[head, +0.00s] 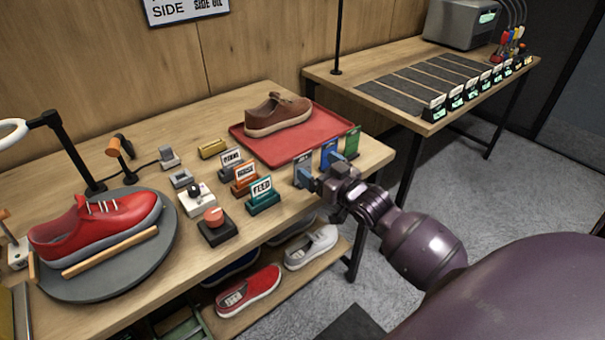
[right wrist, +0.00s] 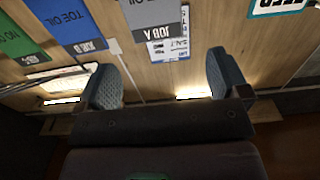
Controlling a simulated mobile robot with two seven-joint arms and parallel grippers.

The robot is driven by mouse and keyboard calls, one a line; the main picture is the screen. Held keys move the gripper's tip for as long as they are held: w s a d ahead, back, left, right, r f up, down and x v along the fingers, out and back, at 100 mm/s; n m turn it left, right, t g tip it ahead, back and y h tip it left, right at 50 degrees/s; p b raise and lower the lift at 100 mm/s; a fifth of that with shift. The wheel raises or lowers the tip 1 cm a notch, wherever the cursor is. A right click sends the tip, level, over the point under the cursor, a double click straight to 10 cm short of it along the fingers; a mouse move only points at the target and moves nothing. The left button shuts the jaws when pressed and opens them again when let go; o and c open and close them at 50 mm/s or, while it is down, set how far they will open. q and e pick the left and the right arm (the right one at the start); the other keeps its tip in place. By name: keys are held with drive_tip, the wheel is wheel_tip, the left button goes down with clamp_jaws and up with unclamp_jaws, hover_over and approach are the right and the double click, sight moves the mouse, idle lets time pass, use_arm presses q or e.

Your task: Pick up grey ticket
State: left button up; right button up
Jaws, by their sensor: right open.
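The grey ticket (right wrist: 150,18), marked JOB A, shows at the top centre of the right wrist view. In the head view the grey ticket (head: 303,158) stands near the front right edge of the table, partly hidden by my gripper. My right gripper (head: 320,174) is open at that edge, just in front of the tickets. In the right wrist view its two fingers (right wrist: 165,70) are spread with nothing between them, and the grey ticket lies beyond the gap. My left gripper is not in view.
A blue ticket (head: 330,151) and a green ticket (head: 352,141) stand beside the grey one. A red tray (head: 255,147) with a brown shoe (head: 277,114) is behind. A FEED sign (head: 262,190) stands left of the gripper. A red shoe (head: 95,225) sits on a round stand.

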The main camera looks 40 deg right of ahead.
sight(303, 155)
drive_tip(key=w, duration=0.4)
drive_tip(key=shift+w+f, duration=0.1)
drive_tip(key=shift+f, duration=0.05)
drive_tip(key=shift+w+a, duration=0.1)
drive_tip(key=shift+w, duration=0.35)
drive_tip(key=shift+c, duration=0.4)
drive_tip(key=c, duration=1.1)
drive_tip(key=shift+c, duration=0.2)
wheel_tip(303, 155, up, 20)
drive_tip(key=p, duration=0.3)
